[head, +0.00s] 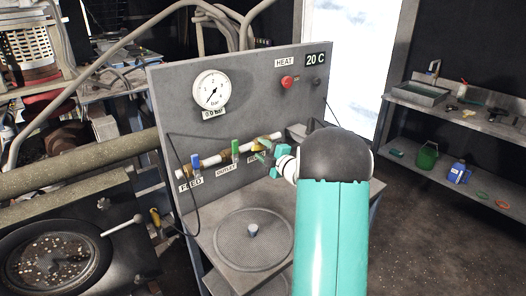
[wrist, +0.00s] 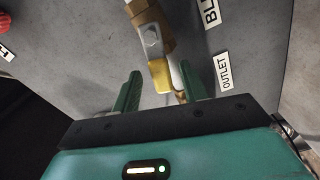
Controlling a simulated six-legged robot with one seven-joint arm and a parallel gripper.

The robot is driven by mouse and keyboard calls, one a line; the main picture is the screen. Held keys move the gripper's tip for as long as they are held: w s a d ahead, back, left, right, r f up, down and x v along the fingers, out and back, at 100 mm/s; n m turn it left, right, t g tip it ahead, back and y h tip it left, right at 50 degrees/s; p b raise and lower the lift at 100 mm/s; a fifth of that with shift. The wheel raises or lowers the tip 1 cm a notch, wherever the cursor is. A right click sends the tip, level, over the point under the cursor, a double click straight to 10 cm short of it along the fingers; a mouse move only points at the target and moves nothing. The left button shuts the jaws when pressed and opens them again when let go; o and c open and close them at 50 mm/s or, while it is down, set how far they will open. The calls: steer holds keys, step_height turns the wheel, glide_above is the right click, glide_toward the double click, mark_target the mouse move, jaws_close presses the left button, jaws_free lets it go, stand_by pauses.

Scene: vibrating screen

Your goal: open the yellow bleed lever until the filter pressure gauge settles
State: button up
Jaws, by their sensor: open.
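The grey panel carries a round white filter pressure gauge (head: 211,91). Its small readout (head: 213,113) seems to show 0.0 bar, though it is tiny. The yellow bleed lever (wrist: 160,75) shows in the wrist view on a brass valve with a grey nut (wrist: 151,40). My gripper (wrist: 162,88) is open, its green fingers on either side of the lever's lower end with gaps visible. In the head view my gripper (head: 268,154) is at the right end of the pipe row and partly covers the bleed valve and its label.
The blue feed lever (head: 195,160) and green outlet lever (head: 235,148) stand on the same pipe, left of my gripper. A red knob (head: 287,83) sits higher on the panel.

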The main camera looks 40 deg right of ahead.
jaws_close()
steer(key=shift+r+m, duration=0.1)
steer(key=shift+m, duration=0.2)
steer(key=shift+d+r+m, duration=0.5)
steer(key=shift+d+m, duration=0.2)
steer(key=shift+m, duration=1.7)
steer(key=shift+d+r+m, duration=0.5)
steer(key=shift+d+m, duration=0.25)
steer(key=shift+m, duration=1.65)
steer(key=shift+d+r+m, duration=0.5)
steer(key=shift+d+m, duration=0.2)
steer(key=shift+m, duration=1.7)
